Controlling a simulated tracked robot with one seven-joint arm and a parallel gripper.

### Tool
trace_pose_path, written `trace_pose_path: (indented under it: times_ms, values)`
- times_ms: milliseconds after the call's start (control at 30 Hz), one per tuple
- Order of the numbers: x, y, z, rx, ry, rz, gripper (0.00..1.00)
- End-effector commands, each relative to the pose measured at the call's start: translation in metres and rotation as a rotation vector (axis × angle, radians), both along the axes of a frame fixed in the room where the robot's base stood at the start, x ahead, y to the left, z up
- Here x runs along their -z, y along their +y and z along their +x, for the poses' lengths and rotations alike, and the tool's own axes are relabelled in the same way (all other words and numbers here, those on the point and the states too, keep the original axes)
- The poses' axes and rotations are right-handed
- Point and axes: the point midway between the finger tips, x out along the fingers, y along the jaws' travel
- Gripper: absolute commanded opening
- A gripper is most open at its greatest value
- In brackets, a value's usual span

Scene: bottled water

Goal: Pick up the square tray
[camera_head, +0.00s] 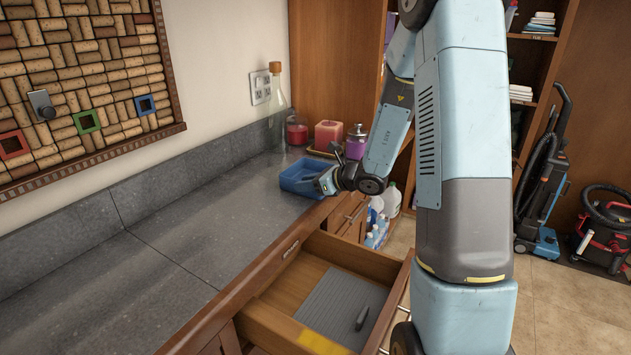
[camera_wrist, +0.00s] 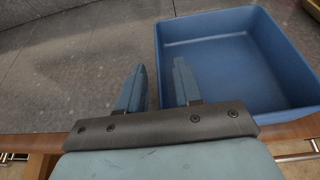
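The square tray (camera_head: 297,178) is a blue open box with raised walls. It sits on the grey counter near its front edge, towards the far end. In the wrist view the tray (camera_wrist: 215,58) fills the upper right and looks empty. My gripper (camera_head: 324,181) is at the tray's near right side in the head view. In the wrist view my gripper (camera_wrist: 158,80) is open, with a gap between its two fingers. The left finger is outside the tray over the counter. The right finger overlaps the tray's left wall in the picture; I cannot tell whether it touches.
Behind the tray on the counter (camera_head: 150,235) stand a glass bottle (camera_head: 277,110), a pink candle (camera_head: 328,135) and a purple jar (camera_head: 356,142). An open drawer (camera_head: 290,335) juts out below the counter's front edge. The counter's near part is clear.

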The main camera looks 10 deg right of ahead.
Motion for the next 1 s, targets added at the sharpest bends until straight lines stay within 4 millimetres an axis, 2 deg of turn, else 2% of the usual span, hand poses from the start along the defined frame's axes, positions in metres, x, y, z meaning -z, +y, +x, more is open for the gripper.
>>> trace_pose_path:
  times_ms: [167, 533, 1000]
  values:
    - [-0.0001, 0.0, 0.0, 0.0, 0.0, 0.0, 0.34]
    - [-0.0002, -0.0003, -0.0003, 0.0, 0.0, 0.0, 0.0]
    - [-0.0005, -0.0005, -0.0002, 0.001, 0.0, 0.0, 0.0]
